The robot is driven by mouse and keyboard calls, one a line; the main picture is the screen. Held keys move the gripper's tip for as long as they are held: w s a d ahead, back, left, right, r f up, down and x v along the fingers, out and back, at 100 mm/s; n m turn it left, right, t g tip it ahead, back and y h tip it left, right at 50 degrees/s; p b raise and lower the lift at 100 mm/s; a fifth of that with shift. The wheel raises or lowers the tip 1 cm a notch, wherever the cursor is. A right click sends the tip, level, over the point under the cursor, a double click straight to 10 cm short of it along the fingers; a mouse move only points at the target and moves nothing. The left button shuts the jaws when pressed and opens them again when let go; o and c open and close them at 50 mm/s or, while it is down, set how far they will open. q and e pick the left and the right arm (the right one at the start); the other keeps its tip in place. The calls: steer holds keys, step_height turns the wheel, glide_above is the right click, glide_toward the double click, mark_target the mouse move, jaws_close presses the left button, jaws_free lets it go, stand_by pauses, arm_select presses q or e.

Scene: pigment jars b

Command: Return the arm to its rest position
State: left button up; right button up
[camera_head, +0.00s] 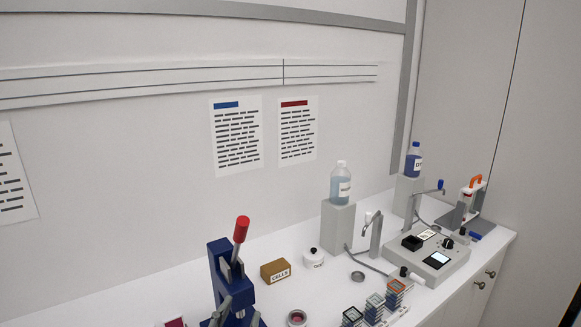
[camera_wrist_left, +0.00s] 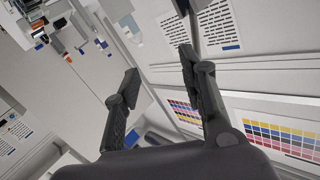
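My left gripper (camera_wrist_left: 160,64) shows in the left wrist view. Its two dark fingers stand wide apart with nothing between them. The wrist view is strongly tilted; wall sheets (camera_wrist_left: 214,27) and colour charts (camera_wrist_left: 190,118) lie beyond the fingers. In the head view I cannot clearly make out the left gripper; small grey parts at the bottom edge, by the blue press (camera_head: 228,275), may belong to the press. My right gripper is in neither view.
The white counter (camera_head: 130,300) carries the press with its red handle, a brown box (camera_head: 275,271), a white jar (camera_head: 313,258), stacked small trays (camera_head: 375,306) and a grey device (camera_head: 427,260). Bottles (camera_head: 340,184) stand on grey blocks at the back. The counter's left part looks mostly clear.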

arm_select(q)
steer(key=s+a+f+n+g+y, duration=0.1)
steer(key=s+a+f+g, duration=0.35)
steer(key=f, duration=0.35)
steer(key=s+a+f+n+g+y, duration=0.1)
steer(key=s+a+f+g, duration=0.2)
steer(key=s+f, duration=0.3)
steer(key=s+a+f+g, duration=0.2)
steer(key=s+f+g, duration=0.1)
steer(key=s+f, duration=0.3)
steer(key=s+a+f+g, duration=0.2)
steer(key=s+f+g, duration=0.1)
steer(key=s, duration=0.6)
step_height(320, 180, down, 31)
steer(key=g+b, duration=0.1)
steer(key=b, duration=0.5)
steer(key=s+a+f+b, duration=0.1)
steer(key=s+f+b, duration=0.1)
steer(key=s+f, duration=0.6)
steer(key=s+a+f+g+b, duration=0.1)
steer(key=s+f+b, duration=0.1)
steer(key=s+f, duration=0.7)
step_height(320, 180, down, 5)
steer(key=shift+a+r+y, duration=0.1)
steer(key=shift+a+y, duration=0.1)
steer(key=shift+y, duration=0.1)
